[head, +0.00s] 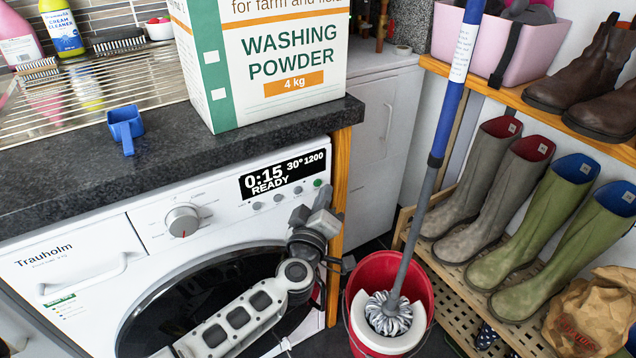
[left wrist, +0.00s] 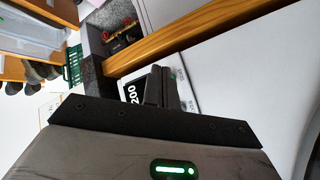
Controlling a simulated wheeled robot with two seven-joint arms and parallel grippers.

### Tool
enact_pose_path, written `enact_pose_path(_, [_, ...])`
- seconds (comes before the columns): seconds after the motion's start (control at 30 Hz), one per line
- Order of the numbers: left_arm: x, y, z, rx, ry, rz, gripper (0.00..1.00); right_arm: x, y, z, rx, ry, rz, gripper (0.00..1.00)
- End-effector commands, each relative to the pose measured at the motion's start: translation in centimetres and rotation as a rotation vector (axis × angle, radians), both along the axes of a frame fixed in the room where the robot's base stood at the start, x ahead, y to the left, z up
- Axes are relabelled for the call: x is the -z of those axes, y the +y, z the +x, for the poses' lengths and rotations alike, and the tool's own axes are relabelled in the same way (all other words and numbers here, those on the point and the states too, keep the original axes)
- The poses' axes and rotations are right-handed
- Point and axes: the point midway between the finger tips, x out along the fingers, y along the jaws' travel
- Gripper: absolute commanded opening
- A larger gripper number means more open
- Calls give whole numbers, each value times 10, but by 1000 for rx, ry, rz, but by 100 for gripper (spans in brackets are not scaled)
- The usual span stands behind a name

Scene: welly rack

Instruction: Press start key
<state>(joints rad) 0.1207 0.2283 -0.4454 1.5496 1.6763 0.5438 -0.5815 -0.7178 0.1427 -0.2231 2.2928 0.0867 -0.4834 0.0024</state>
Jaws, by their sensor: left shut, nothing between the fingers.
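The washing machine (head: 90,235) is white, with a round dark door. Its display (head: 284,175) reads 0:15, 30°, 1200 and READY. A small green key (head: 318,183) sits at the right end of the row of keys under the display; it looks like the start key. My left gripper (head: 325,198) is shut and empty, with its tips just below the green key. In the left wrist view, the shut fingers (left wrist: 166,90) lie beside the display (left wrist: 133,96), close to the green key (left wrist: 173,76). I cannot tell whether they touch it. My right gripper is not in view.
A dark worktop (head: 60,175) overhangs the panel, carrying a washing powder box (head: 265,60) and a blue scoop (head: 126,124). A wooden post (head: 340,190) stands right of the machine. A red bucket (head: 425,290) with a mop (head: 390,315) stands beside it.

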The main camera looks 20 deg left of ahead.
Motion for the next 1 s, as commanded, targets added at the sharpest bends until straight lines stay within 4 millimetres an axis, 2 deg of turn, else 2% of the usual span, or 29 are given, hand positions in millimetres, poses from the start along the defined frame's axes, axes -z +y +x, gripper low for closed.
enact_pose_path(1.0, [-1, 2, 2, 0, 0, 1, 0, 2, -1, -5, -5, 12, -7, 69])
